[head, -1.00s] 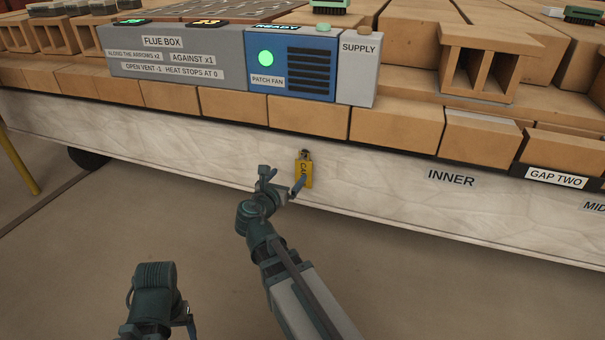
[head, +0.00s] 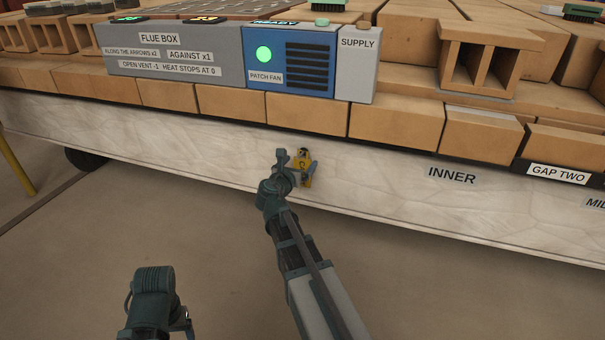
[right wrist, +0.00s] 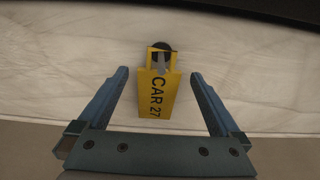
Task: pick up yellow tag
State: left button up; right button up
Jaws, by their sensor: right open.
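The yellow tag (head: 302,162) hangs on the pale side face of the car, below the brick edge. In the right wrist view the tag (right wrist: 157,88) reads "CAR 27" and hangs from a dark peg by its top opening. My right gripper (head: 297,160) is open at the tag. In the right wrist view one finger is on each side of the tag, with a visible gap to each, and nothing is gripped. In the head view the gripper hides part of the tag. A part of my left arm shows at the bottom left; its fingers cannot be made out.
Above the tag are a row of bricks (head: 230,104), the grey flue box (head: 175,60), the blue patch fan (head: 290,62) and the supply block (head: 356,65). An "INNER" label (head: 452,175) is to the right. The floor below the car is clear.

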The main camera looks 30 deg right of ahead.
jog(key=shift+w+d+f, duration=0.1)
jog(key=shift+w+d, duration=0.3)
jog(key=shift+d, duration=0.05)
grip_shut()
